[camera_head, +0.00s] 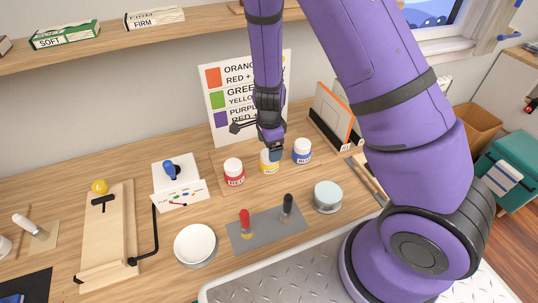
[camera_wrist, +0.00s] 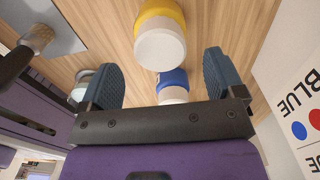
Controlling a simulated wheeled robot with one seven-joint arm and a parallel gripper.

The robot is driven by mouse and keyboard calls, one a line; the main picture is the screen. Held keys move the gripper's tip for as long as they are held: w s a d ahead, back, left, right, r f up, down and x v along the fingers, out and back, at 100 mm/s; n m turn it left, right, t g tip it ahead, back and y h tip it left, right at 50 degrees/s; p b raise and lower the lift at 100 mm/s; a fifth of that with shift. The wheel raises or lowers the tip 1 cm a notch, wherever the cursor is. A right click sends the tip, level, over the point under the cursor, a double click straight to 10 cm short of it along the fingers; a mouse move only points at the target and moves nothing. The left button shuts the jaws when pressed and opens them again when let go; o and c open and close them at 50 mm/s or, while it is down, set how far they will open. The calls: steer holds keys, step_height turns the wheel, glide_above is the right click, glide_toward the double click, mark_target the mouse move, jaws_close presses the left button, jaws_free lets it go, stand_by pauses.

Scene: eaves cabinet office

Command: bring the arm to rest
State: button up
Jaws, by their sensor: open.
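My purple arm reaches over the wooden desk from the right. My gripper (camera_head: 276,151) points down just above or beside the yellow-labelled jar (camera_head: 269,163); the head view does not show whether they touch. In the wrist view my gripper (camera_wrist: 162,80) has its two blue-grey fingers spread wide with nothing held between them. The yellow jar (camera_wrist: 160,38) shows beyond the fingertips, and the blue jar (camera_wrist: 172,85) shows between the fingers near the palm bar. In the head view a red jar (camera_head: 234,172) stands left of the yellow one and a blue jar (camera_head: 302,150) right.
A colour-mixing chart (camera_head: 229,98) stands behind my gripper. A grey mat (camera_head: 265,231) with red- and black-handled tools, a white bowl (camera_head: 195,245) and a pale round tin (camera_head: 328,196) lie in front. A shelf (camera_head: 130,37) runs above. An orange-framed panel (camera_head: 332,112) stands right.

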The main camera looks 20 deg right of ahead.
steer(key=s+d+r+n+t+y, duration=0.1)
steer(key=s+r+n, duration=0.2)
steer(key=r, duration=0.7)
steer(key=s+d+r+n+y, duration=0.1)
steer(key=s+r+n, duration=0.2)
steer(key=r, duration=0.6)
steer(key=s+r+n+t+y, duration=0.1)
steer(key=s+r+n, duration=0.15)
steer(key=r, duration=0.75)
steer(key=s+d+r+n+t+h, duration=0.1)
steer(key=s+d+r+n, duration=0.1)
steer(key=s+r+n, duration=0.3)
steer(key=s+d+r+n+t+h, duration=0.2)
steer(key=s+r+n, duration=0.2)
steer(key=s, duration=0.6)
steer(key=shift+s+d+r+n, duration=0.3)
steer(key=shift+d+r+n, duration=0.1)
steer(key=shift+r, duration=0.4)
